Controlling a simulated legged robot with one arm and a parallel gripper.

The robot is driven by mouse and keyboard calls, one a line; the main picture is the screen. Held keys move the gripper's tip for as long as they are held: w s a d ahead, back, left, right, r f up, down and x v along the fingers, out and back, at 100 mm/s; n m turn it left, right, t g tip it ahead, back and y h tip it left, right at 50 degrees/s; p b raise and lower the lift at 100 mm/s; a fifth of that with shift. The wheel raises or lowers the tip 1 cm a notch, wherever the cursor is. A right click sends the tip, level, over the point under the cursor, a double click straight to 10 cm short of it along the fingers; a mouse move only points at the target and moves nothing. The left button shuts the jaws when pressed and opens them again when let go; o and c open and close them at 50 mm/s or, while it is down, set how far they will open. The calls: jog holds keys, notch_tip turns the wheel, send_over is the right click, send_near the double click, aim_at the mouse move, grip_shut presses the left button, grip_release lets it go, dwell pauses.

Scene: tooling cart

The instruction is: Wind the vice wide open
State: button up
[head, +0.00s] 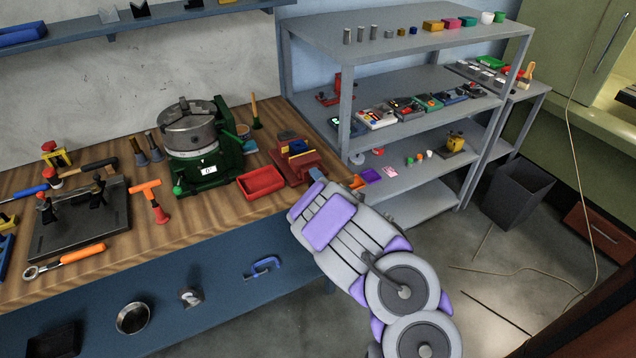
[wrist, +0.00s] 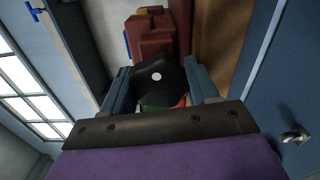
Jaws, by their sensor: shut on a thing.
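The red vice (head: 297,167) sits at the right end of the wooden bench, with small blue and yellow pieces on top. In the wrist view the red vice body (wrist: 153,38) is straight ahead. My gripper (wrist: 161,88) is shut on a dark round knob (wrist: 172,76) with a white dot, at the vice's near end. In the head view my gripper (head: 318,174) reaches the vice's right end, and my arm hides the knob. How wide the vice jaws stand apart is not clear.
A red tray (head: 262,182) lies just left of the vice, and a green rotary table (head: 200,150) stands behind it. Grey shelves (head: 415,130) with small items stand to the right.

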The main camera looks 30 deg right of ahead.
jog(key=shift+a+f, duration=0.15)
jog(key=shift+f, duration=0.05)
jog(key=o, duration=1)
jog(key=shift+f, duration=0.1)
